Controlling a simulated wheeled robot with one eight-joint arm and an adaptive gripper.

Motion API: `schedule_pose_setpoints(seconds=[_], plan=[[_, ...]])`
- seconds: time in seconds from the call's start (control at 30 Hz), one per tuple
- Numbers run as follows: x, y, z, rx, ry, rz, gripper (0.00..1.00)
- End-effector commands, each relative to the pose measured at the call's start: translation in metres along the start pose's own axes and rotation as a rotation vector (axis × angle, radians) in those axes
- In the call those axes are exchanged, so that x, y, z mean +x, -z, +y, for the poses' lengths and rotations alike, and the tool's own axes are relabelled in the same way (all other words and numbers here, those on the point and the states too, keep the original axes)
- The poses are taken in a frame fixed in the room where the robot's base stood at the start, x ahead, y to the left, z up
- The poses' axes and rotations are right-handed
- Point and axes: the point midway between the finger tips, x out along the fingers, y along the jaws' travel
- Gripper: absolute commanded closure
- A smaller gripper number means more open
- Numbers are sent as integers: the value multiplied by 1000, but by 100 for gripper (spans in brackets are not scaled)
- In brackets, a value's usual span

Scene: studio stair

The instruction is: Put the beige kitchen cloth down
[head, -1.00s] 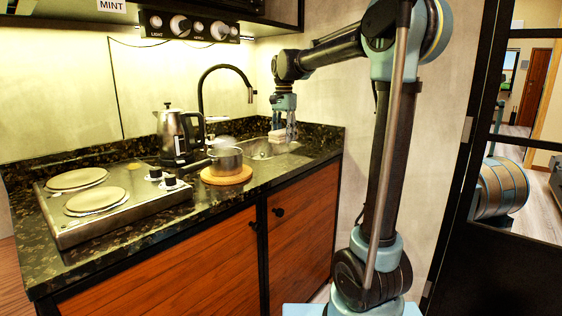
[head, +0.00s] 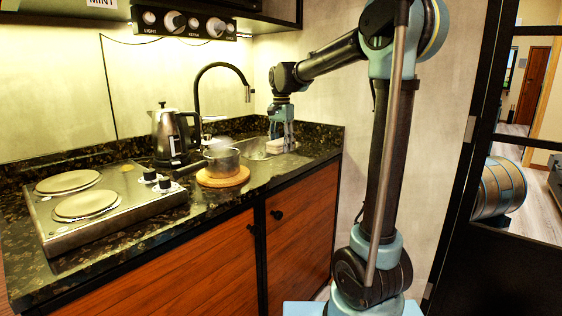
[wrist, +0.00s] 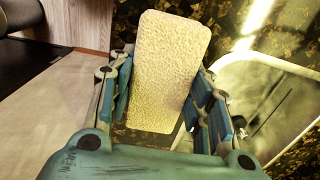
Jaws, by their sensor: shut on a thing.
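The beige kitchen cloth (head: 275,146) is a flat, pale, rounded rectangle with a bumpy texture. It fills the upper middle of the wrist view (wrist: 170,65). My gripper (head: 281,136) points down at the far right end of the counter and is shut on the cloth, with blue fingers on both sides of it in the wrist view (wrist: 163,95). The cloth is low beside the sink (head: 255,149), over the dark speckled counter (head: 296,160). I cannot tell whether its underside touches the counter.
A black tap (head: 200,90) arches behind the sink. A glass pot (head: 222,162) on a round wooden board (head: 223,178), a kettle (head: 172,137) and a two-plate hob (head: 100,205) stand to the left. The wall is close on the right.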

Motion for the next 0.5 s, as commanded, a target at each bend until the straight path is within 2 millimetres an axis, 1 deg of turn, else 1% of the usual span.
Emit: schedule_pose_setpoints(seconds=[0.07, 0.27, 0.5], plan=[[9, 0, 0, 0, 0, 0, 93], [20, 0, 0, 0, 0, 0, 93], [51, 1, 0, 1, 0, 0, 93]])
